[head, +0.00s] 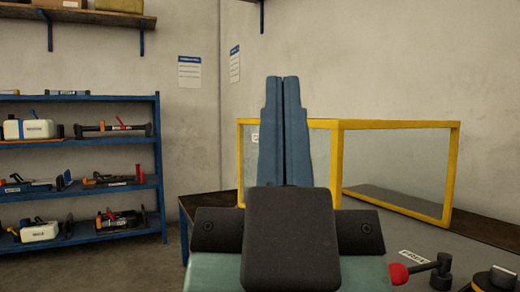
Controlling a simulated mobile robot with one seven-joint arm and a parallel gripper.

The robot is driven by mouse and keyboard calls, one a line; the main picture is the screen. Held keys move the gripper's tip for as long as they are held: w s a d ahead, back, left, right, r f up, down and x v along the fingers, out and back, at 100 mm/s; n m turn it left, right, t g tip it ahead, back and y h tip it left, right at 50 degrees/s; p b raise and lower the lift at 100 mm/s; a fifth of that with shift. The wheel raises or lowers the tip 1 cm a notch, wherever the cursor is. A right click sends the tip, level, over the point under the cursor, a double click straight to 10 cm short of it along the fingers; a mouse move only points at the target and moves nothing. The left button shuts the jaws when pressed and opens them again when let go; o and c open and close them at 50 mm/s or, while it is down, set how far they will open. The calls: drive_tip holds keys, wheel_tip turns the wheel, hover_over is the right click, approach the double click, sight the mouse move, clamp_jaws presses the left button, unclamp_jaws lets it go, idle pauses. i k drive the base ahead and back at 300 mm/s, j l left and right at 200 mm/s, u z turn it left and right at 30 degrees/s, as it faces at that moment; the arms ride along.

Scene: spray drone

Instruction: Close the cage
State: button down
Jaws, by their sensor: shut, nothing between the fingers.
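The cage (400,124) is a box with a yellow frame and clear panels, standing on a dark workbench right of centre. One panel faces left of the near corner post and another faces right of it. My gripper (283,80) points up with its two blue fingers pressed together, empty. In the picture it covers much of the cage's left panel. I cannot tell how far the gripper is from the cage or whether it touches. The door and its position cannot be made out, as my gripper and wrist hide the lower left part.
A red-ended black tool (424,271) and a round dark part (496,280) lie on the bench (455,255) at the lower right. A blue shelf rack (80,141) with several tools stands at the left. Bare floor shows between rack and bench.

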sight(337, 127)
drive_tip(key=i+j, duration=0.3)
drive_tip(key=i+j+z, duration=0.15)
drive_tip(key=i+j, duration=0.2)
drive_tip(key=j, duration=0.15)
drive_tip(key=i+j, duration=0.3)
drive_tip(key=i+j+z, duration=0.1)
drive_tip(key=i+j, duration=0.2)
drive_tip(key=j, duration=0.25)
